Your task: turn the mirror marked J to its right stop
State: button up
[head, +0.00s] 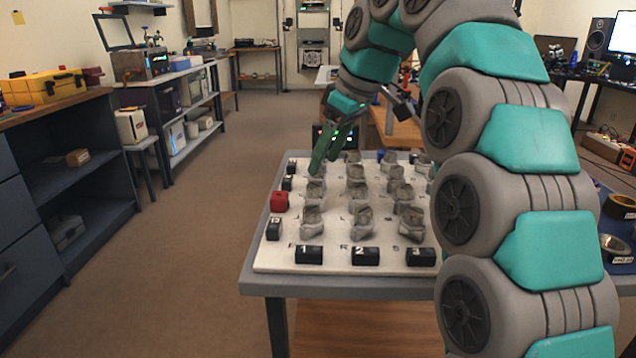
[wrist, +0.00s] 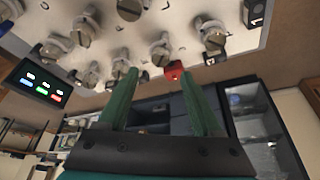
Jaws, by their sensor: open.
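A pale board (head: 275,258) on the table carries rows of grey mirror mounts, such as a front-left one (head: 312,222) and a middle one (head: 358,198). They also show in the wrist view, with slotted heads, such as one near the fingers (wrist: 158,52) and one farther right (wrist: 212,36). Letters are printed beside the mounts, but most are too small to read, so I cannot tell surely which is J. My gripper (head: 324,164) hangs over the far left part of the board. In the wrist view its green fingers (wrist: 160,75) are apart, with nothing between them.
A red block (head: 279,201) sits at the board's left edge; it also shows in the wrist view (wrist: 173,70). Numbered black blocks (head: 309,254) line the front and left edges. A small lit display (wrist: 42,86) stands beyond the board. The floor left of the table is clear.

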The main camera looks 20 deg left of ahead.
aim_at(314, 184)
jog(key=b+x, duration=0.2)
jog(key=x, duration=0.2)
jog(key=shift+f+b, duration=0.2)
jog(key=shift+b, duration=0.15)
jog(key=shift+a+p, duration=0.1)
jog(key=shift+p, duration=0.2)
jog(key=shift+x, duration=0.75)
grip_shut()
